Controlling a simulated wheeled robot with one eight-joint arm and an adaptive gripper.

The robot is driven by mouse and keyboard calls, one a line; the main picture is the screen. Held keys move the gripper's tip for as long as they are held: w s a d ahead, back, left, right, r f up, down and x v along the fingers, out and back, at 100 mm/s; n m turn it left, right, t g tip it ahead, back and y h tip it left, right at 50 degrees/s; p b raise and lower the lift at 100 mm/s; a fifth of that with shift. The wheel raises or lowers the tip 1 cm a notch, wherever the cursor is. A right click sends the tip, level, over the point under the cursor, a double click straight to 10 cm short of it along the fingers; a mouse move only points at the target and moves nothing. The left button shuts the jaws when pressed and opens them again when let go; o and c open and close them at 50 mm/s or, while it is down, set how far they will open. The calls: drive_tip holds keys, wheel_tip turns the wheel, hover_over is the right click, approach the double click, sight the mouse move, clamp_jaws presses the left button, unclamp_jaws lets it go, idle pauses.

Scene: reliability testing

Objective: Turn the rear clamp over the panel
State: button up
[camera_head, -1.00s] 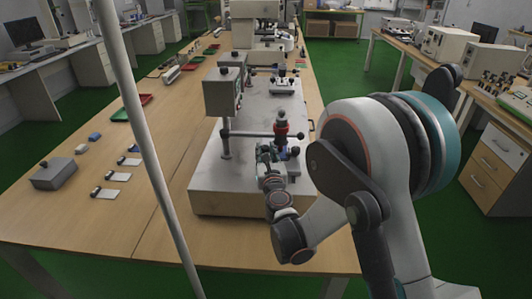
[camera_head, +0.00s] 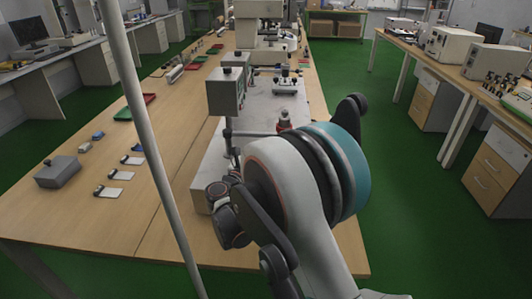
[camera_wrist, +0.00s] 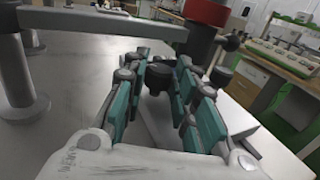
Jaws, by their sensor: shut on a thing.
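In the wrist view, my gripper (camera_wrist: 157,64) has its teal fingers on both sides of a dark round knob (camera_wrist: 158,78), closed on it. The knob looks like part of the rear clamp, but its body is largely hidden by the fingers. A pale flat piece (camera_wrist: 160,122), possibly the panel, shows between the fingers below the knob; I cannot tell how the clamp lies over it. In the head view, my arm hides the gripper, clamp and panel.
A red-collared column (camera_wrist: 205,12) stands just beyond the right finger. A grey horizontal bar (camera_wrist: 100,24) and post (camera_wrist: 18,75) stand at the left. In the head view, a control box (camera_head: 226,91) stands on the pale base plate (camera_head: 208,165). Small parts (camera_head: 114,175) lie on the table's left.

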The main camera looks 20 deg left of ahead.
drive_tip(key=m+g+h, duration=0.1)
drive_tip(key=h, duration=0.1)
drive_tip(key=m+h, duration=0.2)
drive_tip(key=a+m+g+h, duration=0.1)
drive_tip(key=h, duration=0.1)
drive_tip(key=shift+w+a+m+g+h, duration=0.1)
drive_tip(key=shift+w+m+g+h, duration=0.15)
drive_tip(key=shift+m+g+h, duration=0.05)
drive_tip(key=m+g+h, duration=0.2)
drive_tip(key=g+h, duration=0.1)
drive_tip(key=m+g+h, duration=0.1)
drive_tip(key=m, duration=0.1)
drive_tip(key=shift+w+a+g+h, duration=0.25)
drive_tip(key=shift+w+g+h, duration=0.05)
drive_tip(key=shift+w+h, duration=0.1)
drive_tip(key=shift+m+g+h, duration=0.3)
drive_tip(key=shift+m+g, duration=0.2)
drive_tip(key=shift+g, duration=0.1)
drive_tip(key=o, duration=0.8)
drive_tip(key=shift+s+n+t, duration=0.1)
drive_tip(key=shift+n+t, duration=0.3)
drive_tip(key=shift+t, duration=0.2)
